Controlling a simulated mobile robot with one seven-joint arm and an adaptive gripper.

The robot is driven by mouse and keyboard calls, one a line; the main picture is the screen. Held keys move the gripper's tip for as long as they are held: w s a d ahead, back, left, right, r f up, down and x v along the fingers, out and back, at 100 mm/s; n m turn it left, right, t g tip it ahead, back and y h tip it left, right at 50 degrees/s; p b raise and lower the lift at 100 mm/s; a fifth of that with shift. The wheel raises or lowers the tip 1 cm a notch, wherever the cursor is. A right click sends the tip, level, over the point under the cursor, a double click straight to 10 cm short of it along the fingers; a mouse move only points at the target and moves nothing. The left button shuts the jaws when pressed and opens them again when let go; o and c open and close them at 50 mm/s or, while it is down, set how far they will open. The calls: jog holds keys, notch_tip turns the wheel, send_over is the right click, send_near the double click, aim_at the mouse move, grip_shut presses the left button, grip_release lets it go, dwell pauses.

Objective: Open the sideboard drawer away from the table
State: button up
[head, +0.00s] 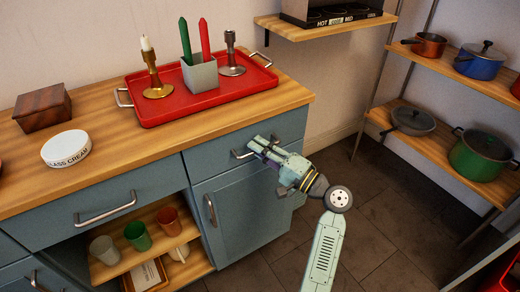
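The blue-grey sideboard (140,197) with a wooden top stands at the left and centre. Its right upper drawer (215,155) looks closed, and its metal bar handle (241,155) shows partly. My gripper (257,144) is at this drawer's front, by the right part of the handle. It covers that end of the handle. I cannot tell whether the fingers are open or closed around the bar. The left upper drawer (60,222) also looks closed, with its own bar handle (106,208). No table is clearly in view.
On the top are a red tray (150,118) with candlesticks and a grey candle box, a wooden box (42,108) and a white round tin (66,148). A cupboard door (238,215) is below the drawer. Shelves with pots (440,140) stand right; tiled floor (390,235) is clear between.

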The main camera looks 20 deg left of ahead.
grip_shut()
jog(key=shift+d, duration=0.1)
dwell(0.6)
